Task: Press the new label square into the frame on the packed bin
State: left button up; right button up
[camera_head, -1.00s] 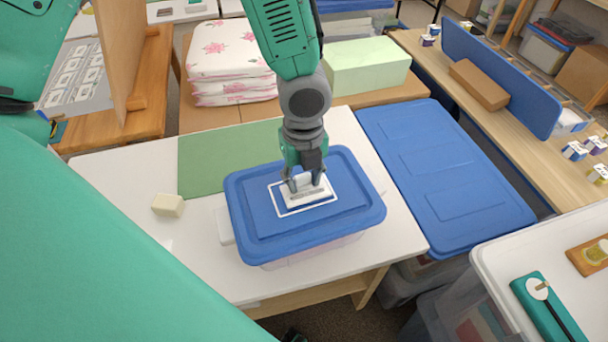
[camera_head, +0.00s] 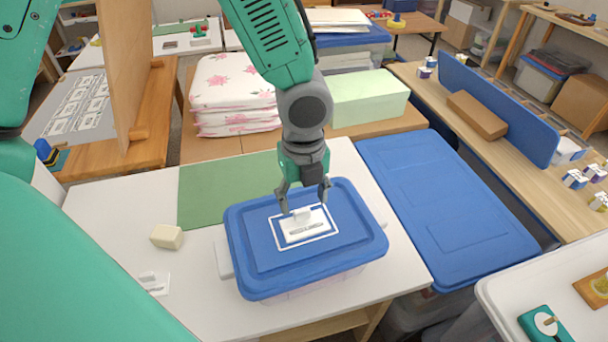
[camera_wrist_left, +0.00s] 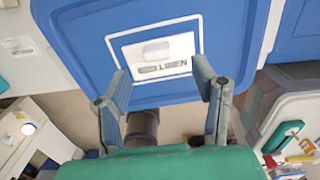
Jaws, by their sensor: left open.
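The packed bin (camera_head: 305,285) stands on the white table with its blue lid (camera_head: 350,250) on. A thin white frame (camera_head: 281,248) is outlined on the lid. A white label (camera_head: 305,228) with a raised tab lies inside the frame, roughly in line with it, with blue showing between label and frame. In the left wrist view the label (camera_wrist_left: 180,52) reads "LINEN". My left gripper (camera_head: 303,206) is open above the label, fingers spread on either side of the tab and apart from it. It also shows open in the left wrist view (camera_wrist_left: 161,70). My right gripper is not seen.
A cream block (camera_head: 167,236) and a small white piece (camera_head: 154,283) lie left of the bin. A green mat (camera_head: 215,190) lies behind it. A large blue lid (camera_head: 450,215) is at the right. Folded flowered linen (camera_head: 235,90) and a pale green box (camera_head: 368,97) stand behind.

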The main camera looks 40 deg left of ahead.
aim_at(302, 212)
pick_arm(q)
notch_tip(302, 212, up, 7)
jog(key=shift+a+r, duration=0.15)
dwell(0.4)
